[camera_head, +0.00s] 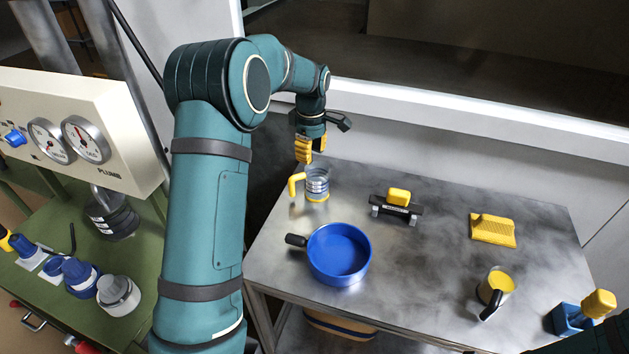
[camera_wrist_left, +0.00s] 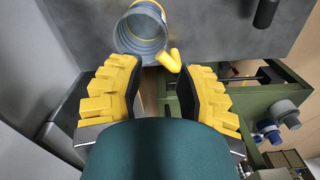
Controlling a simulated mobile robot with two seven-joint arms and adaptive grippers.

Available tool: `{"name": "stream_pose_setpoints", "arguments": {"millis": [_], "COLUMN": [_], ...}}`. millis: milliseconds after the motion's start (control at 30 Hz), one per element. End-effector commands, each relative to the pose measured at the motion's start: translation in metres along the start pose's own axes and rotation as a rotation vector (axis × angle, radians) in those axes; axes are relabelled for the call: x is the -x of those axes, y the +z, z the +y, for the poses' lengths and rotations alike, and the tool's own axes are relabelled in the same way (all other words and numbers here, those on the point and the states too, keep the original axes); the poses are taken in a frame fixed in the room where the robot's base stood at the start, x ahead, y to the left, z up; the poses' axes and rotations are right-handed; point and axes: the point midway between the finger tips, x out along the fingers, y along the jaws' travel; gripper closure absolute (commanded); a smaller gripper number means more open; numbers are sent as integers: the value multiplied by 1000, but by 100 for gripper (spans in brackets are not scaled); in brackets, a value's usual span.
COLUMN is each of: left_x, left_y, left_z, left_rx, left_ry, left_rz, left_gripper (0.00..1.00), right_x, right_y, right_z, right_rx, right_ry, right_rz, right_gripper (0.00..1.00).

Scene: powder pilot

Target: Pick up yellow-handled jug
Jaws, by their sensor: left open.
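The yellow-handled jug (camera_head: 317,185) stands upright near the back left of the metal table. It is a clear or grey cylinder with dark marks and a yellow base, and its yellow handle (camera_head: 293,184) points left. My left gripper (camera_head: 307,155) points down just above and slightly behind the jug, apart from it. In the left wrist view the yellow-padded fingers (camera_wrist_left: 161,70) are spread and empty. The jug's open mouth (camera_wrist_left: 140,35) lies beyond the fingertips, with its handle (camera_wrist_left: 171,61) between them. My right gripper is not in view.
On the metal table (camera_head: 420,260) are a blue pan (camera_head: 340,254), a black tool with a yellow knob (camera_head: 397,203), a yellow brush-like block (camera_head: 493,230) and a black-handled mug (camera_head: 495,286). A green bench (camera_head: 150,250) with gauges stands left. A wall ledge runs behind.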

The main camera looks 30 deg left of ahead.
Motion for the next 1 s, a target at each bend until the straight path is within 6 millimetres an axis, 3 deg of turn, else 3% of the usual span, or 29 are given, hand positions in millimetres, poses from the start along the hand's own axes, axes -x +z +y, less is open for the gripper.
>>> {"name": "stream_pose_setpoints", "arguments": {"millis": [100, 300, 633, 900, 1000], "left_x": [-27, -59, -79, -116, -122], "left_y": [0, 0, 1, 2, 2], "left_z": [-1, 0, 0, -1, -1], "left_rx": [1, 0, 0, 0, 0], "left_ry": [-4, -2, -1, -2, 0], "left_rz": [-1, 0, -1, -1, 0], "left_gripper": [65, 65, 65, 65, 65], "right_x": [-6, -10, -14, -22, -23], "right_y": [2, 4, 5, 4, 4], "right_z": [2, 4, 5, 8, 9], "right_rx": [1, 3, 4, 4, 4], "right_ry": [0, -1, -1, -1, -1], "right_rz": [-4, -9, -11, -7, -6], "right_gripper": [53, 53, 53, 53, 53]}}
